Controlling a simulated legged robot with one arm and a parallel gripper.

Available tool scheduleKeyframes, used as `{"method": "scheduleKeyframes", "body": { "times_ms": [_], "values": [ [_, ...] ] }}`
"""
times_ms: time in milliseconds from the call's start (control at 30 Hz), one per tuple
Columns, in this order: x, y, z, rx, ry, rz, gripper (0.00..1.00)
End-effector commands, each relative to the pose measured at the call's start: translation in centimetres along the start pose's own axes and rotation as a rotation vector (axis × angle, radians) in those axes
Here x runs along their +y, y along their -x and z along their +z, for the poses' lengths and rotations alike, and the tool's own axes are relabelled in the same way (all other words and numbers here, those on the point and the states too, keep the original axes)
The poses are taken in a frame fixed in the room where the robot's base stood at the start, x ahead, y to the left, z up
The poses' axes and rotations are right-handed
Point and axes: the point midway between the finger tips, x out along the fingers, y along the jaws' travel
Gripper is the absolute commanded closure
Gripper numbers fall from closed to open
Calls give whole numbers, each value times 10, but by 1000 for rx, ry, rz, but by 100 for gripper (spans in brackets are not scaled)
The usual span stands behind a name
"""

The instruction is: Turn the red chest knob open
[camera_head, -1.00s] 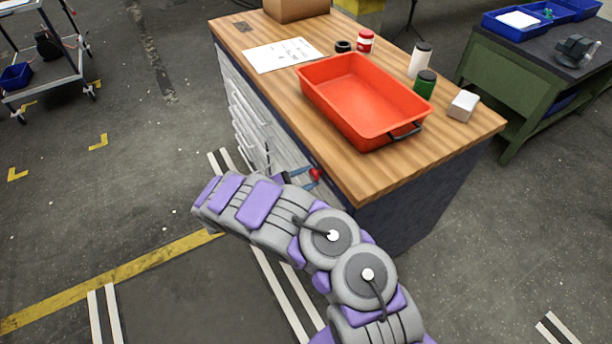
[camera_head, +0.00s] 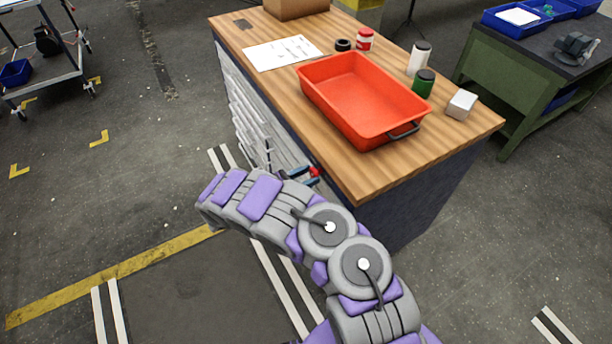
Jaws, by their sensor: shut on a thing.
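The chest (camera_head: 240,105) has a white drawer front on its left side and a wooden top. The red knob (camera_head: 315,171) shows small near the right end of that front, just below the top's edge. My gripper (camera_head: 306,173) is at the knob, with its fingers shut on it. My arm hides the lower drawer front and part of the gripper. The knob's turn angle is too small to tell.
A red-orange tray (camera_head: 362,98) sits on the wooden top (camera_head: 460,142), with a paper, jars and a small white box (camera_head: 461,104) around it. A green workbench (camera_head: 500,80) stands at the right.

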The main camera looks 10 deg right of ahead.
Motion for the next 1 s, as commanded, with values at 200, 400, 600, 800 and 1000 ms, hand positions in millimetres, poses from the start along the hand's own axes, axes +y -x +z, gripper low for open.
{"method": "scheduleKeyframes", "body": {
  "times_ms": [200,400,600,800,1000],
  "values": [
    [0,0,-1,3,23,2,84],
    [1,0,-1,3,24,3,84],
    [1,0,-1,3,22,3,48],
    [0,0,0,1,20,2,29],
    [0,0,1,1,20,2,28]
  ]
}}
